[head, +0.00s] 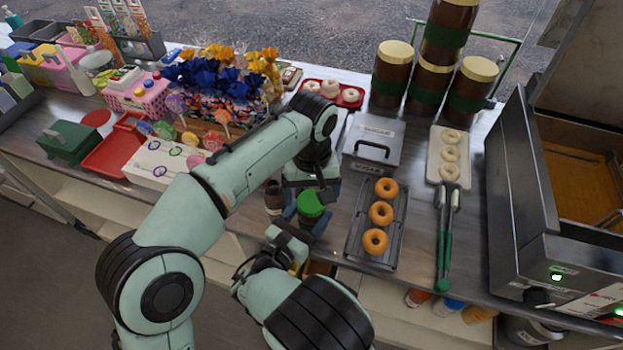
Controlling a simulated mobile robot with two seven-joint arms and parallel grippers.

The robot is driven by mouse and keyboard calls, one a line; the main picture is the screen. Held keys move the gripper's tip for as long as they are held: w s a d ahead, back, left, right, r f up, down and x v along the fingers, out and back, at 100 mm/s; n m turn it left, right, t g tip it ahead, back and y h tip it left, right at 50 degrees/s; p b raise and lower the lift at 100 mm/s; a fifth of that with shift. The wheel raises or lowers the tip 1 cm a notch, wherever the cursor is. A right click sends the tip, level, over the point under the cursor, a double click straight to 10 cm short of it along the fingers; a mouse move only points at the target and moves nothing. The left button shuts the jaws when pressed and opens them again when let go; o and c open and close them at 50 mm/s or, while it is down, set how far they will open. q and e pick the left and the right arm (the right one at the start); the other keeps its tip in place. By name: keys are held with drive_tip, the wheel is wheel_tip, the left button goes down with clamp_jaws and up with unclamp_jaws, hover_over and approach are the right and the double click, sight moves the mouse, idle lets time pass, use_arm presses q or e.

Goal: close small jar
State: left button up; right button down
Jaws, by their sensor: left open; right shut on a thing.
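The small jar's green lid (310,204) shows near the counter's front edge, between the two arms. The jar's body below it is mostly hidden. My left gripper (312,187) reaches down from above, open, with its fingers close to the lid; I cannot tell whether they touch it. My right gripper (301,222) comes in from the front, low beside the jar, and is shut on it; the grip itself is largely hidden. I cannot tell how firmly the lid is seated.
A small dark bottle (274,196) stands just left of the jar. A rack with orange doughnuts (354,248) lies close on the right, with green-handled tongs (443,248) beyond. A grey metal box (372,148) stands behind. Large brown jars (391,78) stand at the back.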

use_arm(q)
drive_tip(key=shift+f, duration=0.85)
drive_tip(key=c, duration=1.2)
drive_tip(key=shift+o, duration=0.2)
drive_tip(key=m, duration=0.4)
drive_tip(key=shift+m, duration=0.4)
drive_tip(key=m, duration=0.4)
drive_tip(key=o, duration=1.2)
drive_tip(key=shift+o, duration=0.2)
wheel_tip(320, 180, up, 12)
